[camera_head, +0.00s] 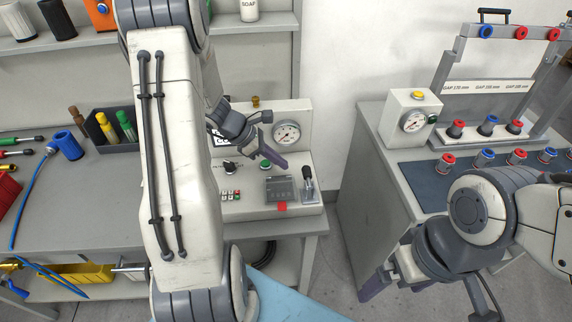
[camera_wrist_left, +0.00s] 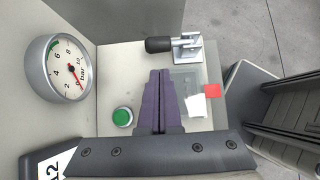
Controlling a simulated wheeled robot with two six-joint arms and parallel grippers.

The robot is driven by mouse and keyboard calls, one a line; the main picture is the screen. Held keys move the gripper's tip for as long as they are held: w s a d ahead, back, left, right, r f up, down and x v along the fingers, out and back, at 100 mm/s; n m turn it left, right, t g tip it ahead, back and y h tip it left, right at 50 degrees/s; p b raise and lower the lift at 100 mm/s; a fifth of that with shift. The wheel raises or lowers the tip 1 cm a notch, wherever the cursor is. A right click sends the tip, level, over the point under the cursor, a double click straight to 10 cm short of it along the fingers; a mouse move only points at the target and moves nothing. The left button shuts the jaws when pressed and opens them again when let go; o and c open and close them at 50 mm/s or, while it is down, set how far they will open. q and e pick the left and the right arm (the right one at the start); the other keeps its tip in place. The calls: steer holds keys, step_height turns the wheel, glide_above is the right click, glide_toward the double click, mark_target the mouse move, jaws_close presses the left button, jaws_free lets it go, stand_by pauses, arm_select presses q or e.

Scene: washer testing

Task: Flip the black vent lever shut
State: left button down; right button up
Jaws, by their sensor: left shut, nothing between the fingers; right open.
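The black vent lever (camera_head: 307,172) is at the right end of the white test box, with a black grip on a metal bracket. In the head view the grip points up from the bracket. In the left wrist view the grip (camera_wrist_left: 158,45) lies just beyond my fingertips, pointing left from its bracket (camera_wrist_left: 187,46). My left gripper (camera_head: 281,164) is shut and empty, above the box and left of the lever. Its purple fingers (camera_wrist_left: 158,73) are together, seemingly apart from the grip. My right gripper (camera_head: 430,296) is open and empty at the lower right, away from the box.
The box carries a pressure gauge (camera_head: 286,133), a green button (camera_wrist_left: 122,117), a clear-covered panel (camera_head: 279,188) and a red tag (camera_wrist_left: 212,91). A second bench (camera_head: 372,140) with fittings stands right, across a floor gap. My left arm hides part of the left bench (camera_head: 90,205).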

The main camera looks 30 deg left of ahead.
mark_target(298, 183)
arm_select(q)
steer(key=x, duration=0.8)
steer(key=shift+d+f, duration=0.1)
